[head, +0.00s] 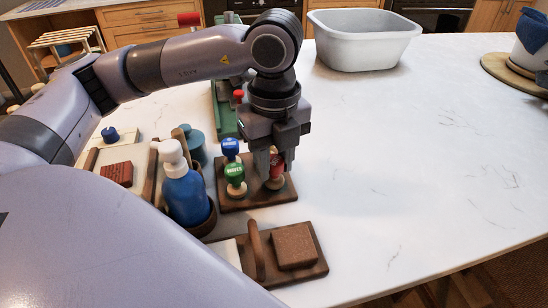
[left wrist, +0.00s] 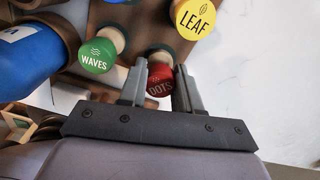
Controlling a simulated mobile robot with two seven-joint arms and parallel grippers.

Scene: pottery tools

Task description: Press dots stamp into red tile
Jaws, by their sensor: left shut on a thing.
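My left gripper (head: 275,160) reaches down over the wooden stamp rack and is shut on the red dots stamp (head: 277,174). In the left wrist view the red knob labelled DOTS (left wrist: 159,83) sits between the two fingers. The stamp appears to stand in the rack still; its lower part is partly hidden by the fingers. A dark red tile (head: 117,173) lies at the left on a pale surface. A brown tile (head: 294,245) lies on a wooden board at the front. My right gripper is not in view.
A green WAVES stamp (left wrist: 98,55) and a yellow LEAF stamp (left wrist: 195,18) stand close beside the fingers. A blue stamp (head: 230,148) is on the rack (head: 240,202). A blue bottle (head: 186,196) stands left.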

